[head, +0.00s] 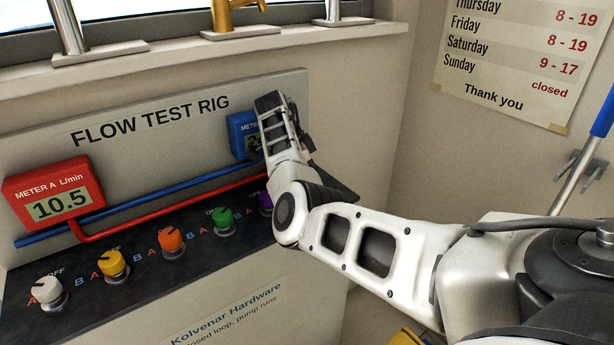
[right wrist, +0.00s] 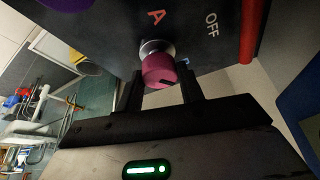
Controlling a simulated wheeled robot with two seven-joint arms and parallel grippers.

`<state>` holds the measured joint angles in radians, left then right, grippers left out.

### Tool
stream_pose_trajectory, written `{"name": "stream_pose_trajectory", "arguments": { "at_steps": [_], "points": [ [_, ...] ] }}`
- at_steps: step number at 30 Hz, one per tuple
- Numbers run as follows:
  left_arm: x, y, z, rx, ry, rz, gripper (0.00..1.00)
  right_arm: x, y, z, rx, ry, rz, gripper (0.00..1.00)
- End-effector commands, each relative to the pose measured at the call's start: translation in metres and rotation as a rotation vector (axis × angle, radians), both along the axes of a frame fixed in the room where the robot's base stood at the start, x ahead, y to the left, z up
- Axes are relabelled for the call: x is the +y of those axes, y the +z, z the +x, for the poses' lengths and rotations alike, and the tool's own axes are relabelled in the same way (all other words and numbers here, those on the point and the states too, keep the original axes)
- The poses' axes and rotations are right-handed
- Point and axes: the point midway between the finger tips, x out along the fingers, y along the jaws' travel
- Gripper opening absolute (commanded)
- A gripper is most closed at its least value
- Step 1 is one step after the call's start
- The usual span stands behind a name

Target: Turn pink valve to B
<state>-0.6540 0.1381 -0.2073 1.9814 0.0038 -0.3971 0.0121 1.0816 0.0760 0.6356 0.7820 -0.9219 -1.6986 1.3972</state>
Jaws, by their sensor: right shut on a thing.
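The pink valve (right wrist: 158,70) is a round knob on a metal stem, in the right wrist view. My right gripper (right wrist: 161,85) is shut on the pink valve, with one dark finger on each side. A dark pointer mark shows on the knob's near face; I cannot tell which letter it lines up with. A red A (right wrist: 155,17) and a white OFF (right wrist: 212,25) are printed on the dark panel beside it. In the head view my right arm hides the pink valve and the gripper's fingers. My left gripper is not in view.
The flow test rig (head: 280,85) carries white (head: 47,291), yellow (head: 111,264), orange (head: 171,241), green (head: 222,219) and partly hidden purple (head: 265,202) knobs. The red meter A (head: 50,195) reads 10.5. My arm partly covers the blue meter (head: 237,134).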

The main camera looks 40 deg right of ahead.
Motion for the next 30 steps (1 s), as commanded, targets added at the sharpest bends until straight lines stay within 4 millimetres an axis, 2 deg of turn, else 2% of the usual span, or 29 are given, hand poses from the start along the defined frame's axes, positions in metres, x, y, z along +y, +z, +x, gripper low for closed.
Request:
{"name": "stream_pose_trajectory", "arguments": {
  "at_steps": [6, 7, 9, 20, 26, 30],
  "points": [
    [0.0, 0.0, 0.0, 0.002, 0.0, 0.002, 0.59, 0.0, 0.0, 0.0, -0.001, -0.002, 0.002, 0.15],
    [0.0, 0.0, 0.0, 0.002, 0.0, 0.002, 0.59, 0.0, 0.0, 0.0, -0.001, -0.002, 0.002, 0.43],
    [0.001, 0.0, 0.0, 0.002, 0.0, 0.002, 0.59, 0.0, 0.0, 0.0, -0.001, -0.002, 0.002, 0.59],
    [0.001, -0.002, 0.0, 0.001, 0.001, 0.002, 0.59, 0.002, 0.004, 0.001, -0.001, 0.0, 0.001, 0.59],
    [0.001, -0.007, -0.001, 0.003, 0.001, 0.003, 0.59, 0.013, 0.033, 0.006, -0.005, 0.001, -0.001, 0.59],
    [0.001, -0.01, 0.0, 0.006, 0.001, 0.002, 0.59, 0.025, 0.065, 0.012, -0.006, 0.002, -0.001, 0.59]
  ]
}}
